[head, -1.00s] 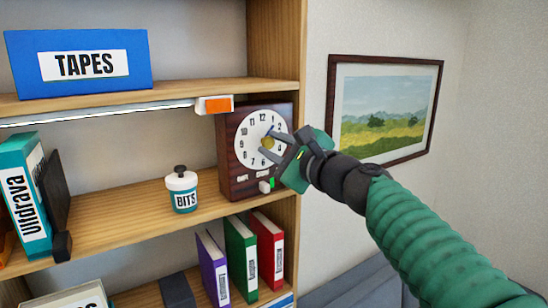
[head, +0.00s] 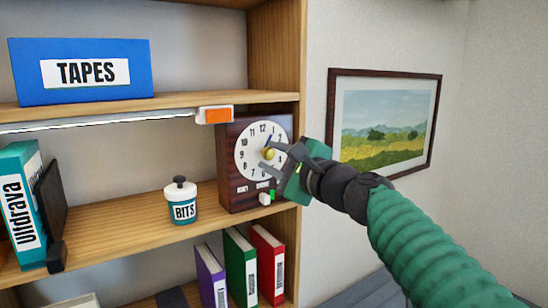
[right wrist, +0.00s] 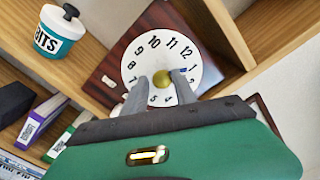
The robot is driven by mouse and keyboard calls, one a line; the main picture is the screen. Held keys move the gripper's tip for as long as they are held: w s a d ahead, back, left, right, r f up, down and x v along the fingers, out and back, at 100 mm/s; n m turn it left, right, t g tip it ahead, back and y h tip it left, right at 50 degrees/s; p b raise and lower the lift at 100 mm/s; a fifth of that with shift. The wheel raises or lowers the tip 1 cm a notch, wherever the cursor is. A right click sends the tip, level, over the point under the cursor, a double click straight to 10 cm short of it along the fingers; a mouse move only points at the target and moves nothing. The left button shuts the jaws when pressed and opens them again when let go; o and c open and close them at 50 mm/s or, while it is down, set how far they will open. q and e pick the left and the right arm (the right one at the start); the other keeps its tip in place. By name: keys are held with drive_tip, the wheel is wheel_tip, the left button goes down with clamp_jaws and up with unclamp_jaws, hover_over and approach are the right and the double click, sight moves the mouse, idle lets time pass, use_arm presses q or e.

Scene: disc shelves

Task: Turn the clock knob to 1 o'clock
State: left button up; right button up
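The clock (head: 228,165) is a dark wood box with a white round face (head: 246,162), standing at the right end of the middle shelf. Its yellow knob (head: 268,154) sits at the face's centre and also shows in the right wrist view (right wrist: 163,79). My right gripper (head: 267,151) is open at the face, one finger on each side of the knob. I cannot tell whether the fingers touch it. The fingers hide the lower right numerals. My left gripper is not in view.
A white and teal BITS jar (head: 181,201) stands left of the clock. An orange and white block (head: 215,115) is at the shelf edge above it. Several binders (head: 240,265) stand below. A framed picture (head: 385,125) hangs on the wall at right.

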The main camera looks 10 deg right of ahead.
drive_tip(key=shift+o, duration=1.1)
drive_tip(key=shift+w, duration=0.1)
drive_tip(key=b+v, duration=0.8)
drive_tip(key=v, duration=0.8)
drive_tip(key=shift+b, duration=0.3)
drive_tip(key=shift+s+d, duration=0.1)
drive_tip(key=shift+s, duration=0.35)
